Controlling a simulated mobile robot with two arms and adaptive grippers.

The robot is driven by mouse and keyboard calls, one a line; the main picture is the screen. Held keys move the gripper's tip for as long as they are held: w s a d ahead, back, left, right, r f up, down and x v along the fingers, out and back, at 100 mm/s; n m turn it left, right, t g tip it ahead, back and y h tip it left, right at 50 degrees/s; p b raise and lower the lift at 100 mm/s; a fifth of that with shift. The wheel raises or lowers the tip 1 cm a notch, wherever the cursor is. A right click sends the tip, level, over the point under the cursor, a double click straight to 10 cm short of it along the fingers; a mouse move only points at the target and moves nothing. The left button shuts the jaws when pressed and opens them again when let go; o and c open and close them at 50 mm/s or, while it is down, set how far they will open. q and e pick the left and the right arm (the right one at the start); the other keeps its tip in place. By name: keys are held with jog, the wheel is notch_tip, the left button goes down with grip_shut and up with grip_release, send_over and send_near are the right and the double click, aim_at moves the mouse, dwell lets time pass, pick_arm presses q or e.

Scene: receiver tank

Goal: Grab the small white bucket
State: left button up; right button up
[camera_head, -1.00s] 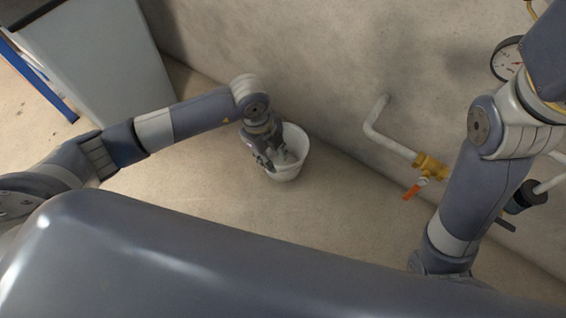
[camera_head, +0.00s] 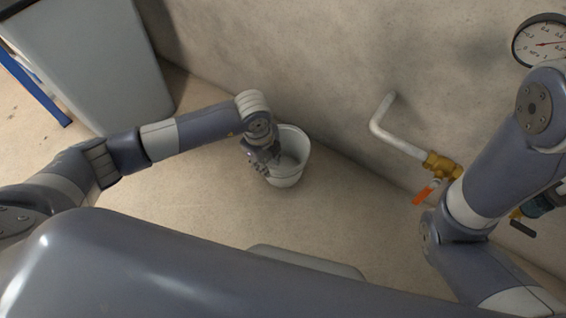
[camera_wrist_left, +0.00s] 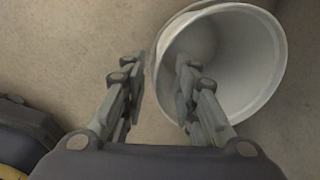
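The small white bucket (camera_head: 297,170) stands upright on the floor near the wall in the head view. In the left wrist view the bucket (camera_wrist_left: 258,60) shows its round mouth and empty-looking inside. My left gripper (camera_head: 262,166) is at the bucket's left rim. In the left wrist view the left gripper (camera_wrist_left: 157,62) is open, with the near rim lying between its fingers in the picture. One finger is outside the bucket and the other overlaps its mouth. I cannot tell whether either touches the wall.
A white pipe (camera_head: 398,143) with a brass valve (camera_head: 441,165) and orange handle (camera_head: 426,192) comes from the wall to the right. A pressure gauge (camera_head: 543,44) is at the upper right. A grey cabinet (camera_head: 95,60) stands upper left. Floor around the bucket is clear.

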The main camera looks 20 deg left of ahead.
pick_arm(q)
jog(key=f+b, duration=0.1)
jog(key=f, duration=0.1)
jog(key=f+b, duration=0.2)
jog(key=shift+w+d, duration=0.2)
jog(key=shift+r, duration=0.15)
grip_shut()
